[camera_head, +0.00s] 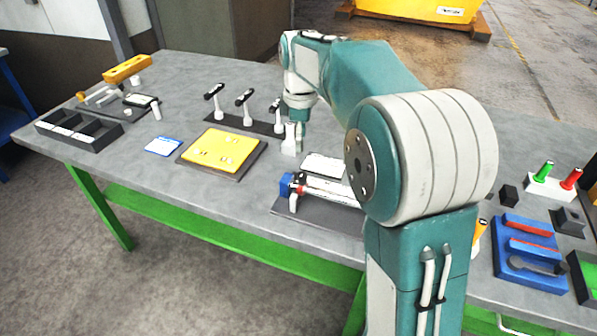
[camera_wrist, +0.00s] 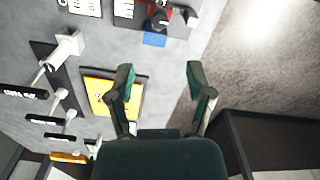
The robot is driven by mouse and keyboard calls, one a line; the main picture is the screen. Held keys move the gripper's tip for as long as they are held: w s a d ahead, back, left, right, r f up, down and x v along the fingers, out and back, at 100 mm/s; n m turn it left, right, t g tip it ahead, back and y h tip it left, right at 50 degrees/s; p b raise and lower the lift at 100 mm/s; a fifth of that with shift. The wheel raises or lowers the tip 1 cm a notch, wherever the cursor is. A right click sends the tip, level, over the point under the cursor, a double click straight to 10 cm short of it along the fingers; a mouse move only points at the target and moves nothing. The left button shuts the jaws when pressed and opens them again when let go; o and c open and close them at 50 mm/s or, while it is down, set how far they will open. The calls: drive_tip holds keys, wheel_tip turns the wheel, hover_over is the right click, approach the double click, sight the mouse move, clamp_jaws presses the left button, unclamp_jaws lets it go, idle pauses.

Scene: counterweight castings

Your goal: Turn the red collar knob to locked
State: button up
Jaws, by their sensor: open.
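A fixture with a white cylinder lies on a dark base plate in the head view, left of my arm. At its left end are a blue block (camera_head: 287,185) and a small red part (camera_head: 300,183), which looks like the collar knob. In the wrist view the blue block (camera_wrist: 155,39) sits near the top edge, with a dark and red part (camera_wrist: 163,17) beside it. My gripper (camera_wrist: 160,78) is open and empty, apart from the fixture. In the head view its fingers are small and partly hidden by the wrist.
A yellow plate (camera_head: 222,149) lies left of the fixture. Behind it stands a row of black-handled levers (camera_head: 244,97). A white block (camera_head: 290,146) stands near my wrist. A blue plate with red handles (camera_head: 530,262) lies at right. My arm hides part of the table.

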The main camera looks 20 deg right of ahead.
sight(302, 174)
drive_tip(key=f, duration=0.2)
drive_tip(key=d+f, duration=0.1)
drive_tip(key=f, duration=0.1)
drive_tip(key=shift+d, duration=0.1)
drive_tip(key=f, duration=0.3)
drive_tip(key=a+f, duration=0.1)
drive_tip(key=f, duration=0.2)
drive_tip(key=shift+a, duration=0.1)
drive_tip(key=shift+f, duration=0.25)
drive_tip(key=shift+d, duration=0.4)
drive_tip(key=shift+a, duration=0.15)
clamp_jaws()
